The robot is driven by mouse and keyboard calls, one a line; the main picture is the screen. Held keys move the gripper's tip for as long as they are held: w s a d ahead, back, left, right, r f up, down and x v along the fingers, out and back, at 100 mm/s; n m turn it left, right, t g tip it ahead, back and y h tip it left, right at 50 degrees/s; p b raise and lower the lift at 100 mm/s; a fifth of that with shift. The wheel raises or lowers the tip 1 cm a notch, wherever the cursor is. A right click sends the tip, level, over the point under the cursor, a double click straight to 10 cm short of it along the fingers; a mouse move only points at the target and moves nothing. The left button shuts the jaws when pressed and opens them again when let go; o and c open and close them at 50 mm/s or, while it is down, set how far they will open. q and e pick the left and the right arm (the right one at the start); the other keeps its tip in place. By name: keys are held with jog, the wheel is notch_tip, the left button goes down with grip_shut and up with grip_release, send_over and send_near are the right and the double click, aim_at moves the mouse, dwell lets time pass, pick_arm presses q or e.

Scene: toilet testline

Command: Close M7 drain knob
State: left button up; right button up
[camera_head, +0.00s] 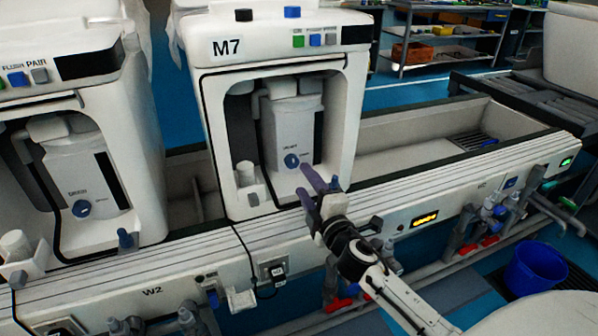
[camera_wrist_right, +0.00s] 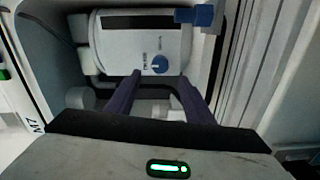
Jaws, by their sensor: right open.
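The M7 unit (camera_head: 275,45) stands in the middle of the head view. A light grey canister (camera_head: 292,128) sits in its open recess, with a round blue knob (camera_head: 291,160) low on its front. The right wrist view shows the same knob (camera_wrist_right: 159,64), with a pale pointer mark and small lettering beside it. My right gripper (camera_head: 303,178) is open and empty, its purple fingers pointing into the recess just short of the knob. In the right wrist view, the knob appears between and slightly beyond the fingertips (camera_wrist_right: 160,79). My left gripper is out of view.
A blue fitting (camera_head: 333,184) stands at the recess's lower right, beside my fingers; it also shows in the wrist view (camera_wrist_right: 196,15). A white cylindrical post (camera_head: 245,173) is at the lower left. A similar unit (camera_head: 75,120) stands left. Pipes and valves line the front rail.

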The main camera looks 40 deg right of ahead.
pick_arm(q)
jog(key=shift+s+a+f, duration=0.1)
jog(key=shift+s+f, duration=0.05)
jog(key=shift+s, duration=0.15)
pick_arm(e)
jog(key=shift+v, duration=1.5)
jog(key=s+a+f+m+g+y, duration=0.4)
jog(key=s+a+f+m, duration=0.3)
jog(key=s+a, duration=0.4)
jog(key=s+a+f+m+g+y, duration=0.3)
jog(key=s+a+f+m+g, duration=0.1)
jog(key=s+a+f, duration=0.65)
pick_arm(q)
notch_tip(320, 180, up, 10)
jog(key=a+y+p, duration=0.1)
jog(key=p, duration=1.6)
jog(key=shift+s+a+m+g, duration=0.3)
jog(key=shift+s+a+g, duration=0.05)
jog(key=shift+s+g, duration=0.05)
pick_arm(e)
jog(key=s+r, duration=0.3)
jog(key=r, duration=0.7)
jog(key=shift+r+g, duration=0.4)
